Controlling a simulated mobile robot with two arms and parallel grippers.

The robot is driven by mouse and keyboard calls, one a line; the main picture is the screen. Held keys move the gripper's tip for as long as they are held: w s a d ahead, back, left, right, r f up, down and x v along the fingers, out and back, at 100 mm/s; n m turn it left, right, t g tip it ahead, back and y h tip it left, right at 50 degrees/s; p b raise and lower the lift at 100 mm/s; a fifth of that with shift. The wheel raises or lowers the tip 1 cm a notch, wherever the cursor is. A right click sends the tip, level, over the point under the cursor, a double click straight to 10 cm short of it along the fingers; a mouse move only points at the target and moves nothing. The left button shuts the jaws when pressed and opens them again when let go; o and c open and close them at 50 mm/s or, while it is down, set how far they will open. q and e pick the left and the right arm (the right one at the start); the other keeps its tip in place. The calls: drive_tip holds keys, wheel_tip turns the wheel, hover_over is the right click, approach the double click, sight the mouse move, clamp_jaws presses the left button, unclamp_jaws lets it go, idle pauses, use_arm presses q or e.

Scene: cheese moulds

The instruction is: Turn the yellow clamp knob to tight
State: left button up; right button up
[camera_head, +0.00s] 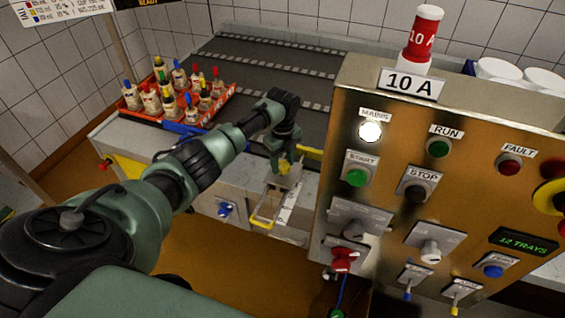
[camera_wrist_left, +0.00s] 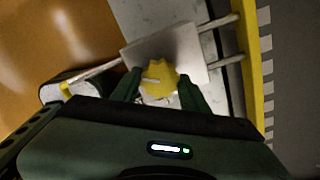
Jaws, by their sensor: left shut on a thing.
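The yellow clamp knob (camera_wrist_left: 161,76) sits on a pale metal plate (camera_wrist_left: 187,45) in the left wrist view, with a short white mark on its face. In the head view the knob (camera_head: 284,167) shows small at the conveyor's front edge, partly hidden by my gripper. My left gripper (camera_wrist_left: 160,90) has one dark green finger on each side of the knob and is shut on it. In the head view this gripper (camera_head: 281,157) points down at the clamp. My right gripper is in neither view.
A metal control panel (camera_head: 455,200) with buttons and knobs stands close to the right of the clamp. A blue knob (camera_head: 225,209) is on the front face below.

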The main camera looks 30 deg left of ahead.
sight(283, 166)
use_arm(q)
drive_tip(key=o, duration=1.4)
drive_tip(key=shift+r, duration=0.1)
wheel_tip(283, 166, up, 8)
drive_tip(key=shift+f+b, duration=0.2)
drive_tip(key=shift+b, duration=0.35)
drive_tip(key=shift+f, duration=0.1)
